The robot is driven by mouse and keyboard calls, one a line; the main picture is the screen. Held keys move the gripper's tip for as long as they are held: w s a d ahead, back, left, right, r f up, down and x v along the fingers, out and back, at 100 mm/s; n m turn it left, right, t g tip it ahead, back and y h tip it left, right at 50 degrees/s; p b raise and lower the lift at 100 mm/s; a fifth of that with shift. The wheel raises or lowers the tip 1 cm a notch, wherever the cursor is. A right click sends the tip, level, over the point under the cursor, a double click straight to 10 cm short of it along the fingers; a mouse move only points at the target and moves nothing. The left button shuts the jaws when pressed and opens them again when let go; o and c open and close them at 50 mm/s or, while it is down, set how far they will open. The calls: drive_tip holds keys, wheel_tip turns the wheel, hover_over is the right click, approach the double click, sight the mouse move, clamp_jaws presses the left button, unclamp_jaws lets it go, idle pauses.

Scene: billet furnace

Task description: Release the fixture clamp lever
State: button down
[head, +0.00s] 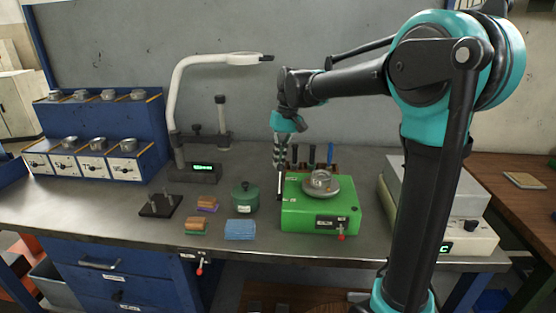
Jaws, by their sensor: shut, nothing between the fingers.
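A green box-shaped unit (300,222) stands on the bench, with a round metal part (320,183) on a grey disc on its top. A small red-tipped lever (341,233) hangs at its front right. Another red-tipped lever (200,267) is at the bench's front edge; I cannot tell which is the fixture clamp lever. My gripper (279,165) points down at the green unit's back left corner and is shut and empty. A thin dark upright piece shows just below the fingers; contact with it cannot be told.
Tools with coloured handles (311,155) stand behind the green unit. A green lidded pot (244,198), a blue block (240,229), stacked coloured blocks (195,225) and a lamp stand (178,110) are to the left. A grey and white instrument (440,215) is at the right.

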sight(278, 167)
drive_tip(key=shift+s+r+t, duration=0.25)
drive_tip(key=shift+s+t, duration=0.05)
drive_tip(key=shift+s, duration=0.05)
drive_tip(key=shift+s, duration=0.1)
drive_tip(key=shift+s+a+r+t, duration=0.1)
drive_tip(key=shift+s+r+t, duration=0.2)
drive_tip(key=shift+s+t, duration=0.35)
drive_tip(key=shift+s+r+t, duration=0.3)
drive_tip(key=shift+s+t, duration=0.25)
drive_tip(key=shift+t, duration=0.1)
drive_tip(key=s+n+t, duration=0.1)
drive_tip(key=s+t, duration=0.7)
drive_tip(key=s, duration=0.1)
drive_tip(key=shift+s+a+f, duration=0.15)
drive_tip(key=shift+s+f, duration=0.1)
drive_tip(key=shift+s+f, duration=0.1)
